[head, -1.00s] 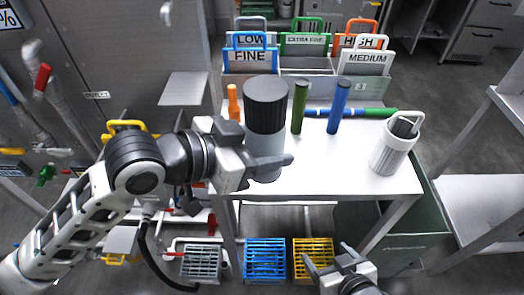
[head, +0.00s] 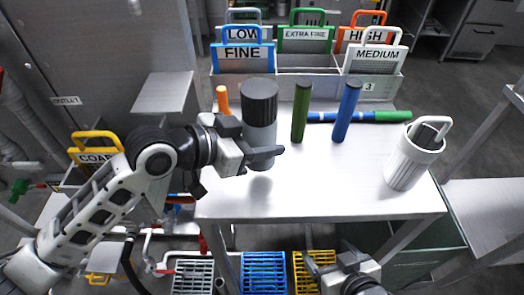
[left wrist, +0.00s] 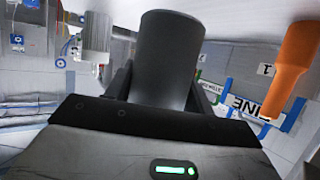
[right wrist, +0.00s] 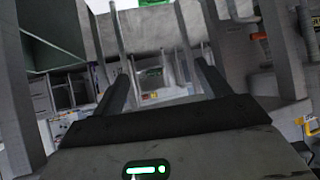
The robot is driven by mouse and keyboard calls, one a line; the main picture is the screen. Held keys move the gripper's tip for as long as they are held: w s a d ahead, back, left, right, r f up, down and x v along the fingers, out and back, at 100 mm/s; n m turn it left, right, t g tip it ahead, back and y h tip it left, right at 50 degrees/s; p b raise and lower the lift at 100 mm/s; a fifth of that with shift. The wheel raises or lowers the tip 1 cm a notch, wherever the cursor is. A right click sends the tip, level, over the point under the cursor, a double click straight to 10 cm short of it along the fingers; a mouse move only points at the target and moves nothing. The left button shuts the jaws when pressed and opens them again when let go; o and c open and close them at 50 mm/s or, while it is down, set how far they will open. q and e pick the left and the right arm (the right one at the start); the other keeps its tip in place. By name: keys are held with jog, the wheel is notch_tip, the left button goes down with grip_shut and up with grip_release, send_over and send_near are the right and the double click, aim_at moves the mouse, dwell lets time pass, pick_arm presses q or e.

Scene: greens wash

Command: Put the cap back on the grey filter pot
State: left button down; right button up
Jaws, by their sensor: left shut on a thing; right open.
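My left gripper (head: 264,153) is shut on the pot's grey body, below the dark top. In the left wrist view the dark grey cylinder (left wrist: 168,60) sits between my fingers.
On the table (head: 330,190), an orange piece (head: 222,98), a green cylinder (head: 301,112) and a blue cylinder (head: 347,108) stand near the pot. A blue-green rod (head: 375,117) lies behind. A white pot with a handle (head: 408,165) is at right. Labelled panels (head: 243,56) stand at the back.

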pick_arm(q)
jog(key=shift+s+r, duration=0.1)
jog(key=shift+r, duration=0.1)
pick_arm(e)
jog(key=shift+s+r, duration=0.1)
pick_arm(q)
jog(key=f+b, duration=0.2)
jog(key=w+f+b, duration=0.1)
jog(key=b, duration=0.1)
jog(key=shift+f, duration=0.35)
jog(key=shift+f+b, duration=0.35)
jog(key=shift+b, duration=0.1)
jog(key=shift+r, duration=0.15)
jog(key=c, duration=0.6)
grip_release()
jog(key=shift+s+f, duration=0.1)
jog(key=shift+f, duration=0.1)
pick_arm(e)
jog(key=shift+w+a+f, duration=0.2)
jog(key=shift+w+f, duration=0.05)
jog(key=shift+f, duration=0.2)
jog(key=shift+w+a+f, duration=0.2)
jog(key=shift+f, duration=0.25)
pick_arm(q)
jog(key=shift+o, duration=0.2)
